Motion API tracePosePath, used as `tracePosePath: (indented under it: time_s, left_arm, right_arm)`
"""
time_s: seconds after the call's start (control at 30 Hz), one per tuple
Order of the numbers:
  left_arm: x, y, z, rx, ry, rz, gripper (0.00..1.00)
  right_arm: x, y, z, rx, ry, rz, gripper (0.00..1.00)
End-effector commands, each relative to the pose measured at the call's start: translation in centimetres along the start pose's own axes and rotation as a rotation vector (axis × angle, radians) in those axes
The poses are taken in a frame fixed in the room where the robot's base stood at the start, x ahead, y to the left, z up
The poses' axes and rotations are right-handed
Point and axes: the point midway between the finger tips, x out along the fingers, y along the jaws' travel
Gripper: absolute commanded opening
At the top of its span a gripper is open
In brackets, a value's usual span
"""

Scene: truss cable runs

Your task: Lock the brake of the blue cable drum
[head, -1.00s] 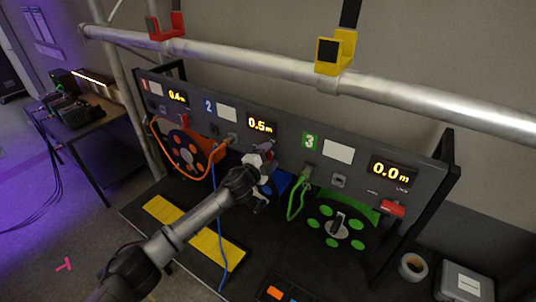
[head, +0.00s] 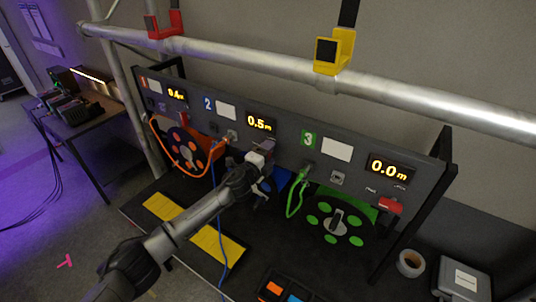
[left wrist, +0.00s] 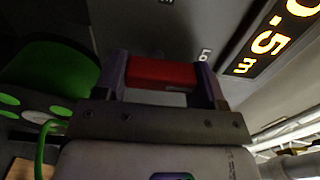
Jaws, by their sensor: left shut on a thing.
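The blue drum (head: 279,181) sits below panel section 2, whose display (head: 260,123) reads 0.5 m. My left arm hides much of the drum. My left gripper (head: 266,148) is at the panel face just below that display. In the left wrist view the two fingers of my left gripper (left wrist: 162,78) are shut on a red brake handle (left wrist: 160,73), one finger on each side. Part of a label beginning "Lo" (left wrist: 205,53) shows beside it. My right gripper is not in view.
The orange drum (head: 183,150) is to the left and the green drum (head: 336,222) to the right, with its own red brake handle (head: 389,206). A truss tube (head: 240,57) with red (head: 164,27) and yellow (head: 335,50) hooks crosses above the panel.

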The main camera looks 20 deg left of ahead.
Motion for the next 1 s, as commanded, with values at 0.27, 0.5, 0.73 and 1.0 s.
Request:
tracePosePath:
  time_s: [0.27,0.5,0.73,1.0]
  left_arm:
    - [0.0,0.0,0.0,0.006,0.000,0.000,0.69]
    - [0.0,0.0,0.0,0.003,0.000,0.000,0.89]
    - [-0.1,0.0,0.0,0.002,0.000,0.000,0.89]
    - [-2.1,0.1,0.1,0.003,0.001,0.000,0.89]
  right_arm:
    - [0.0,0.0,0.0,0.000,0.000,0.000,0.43]
    - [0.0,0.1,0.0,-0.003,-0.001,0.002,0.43]
    - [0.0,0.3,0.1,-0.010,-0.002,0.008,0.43]
    - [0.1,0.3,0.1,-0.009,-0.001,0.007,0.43]
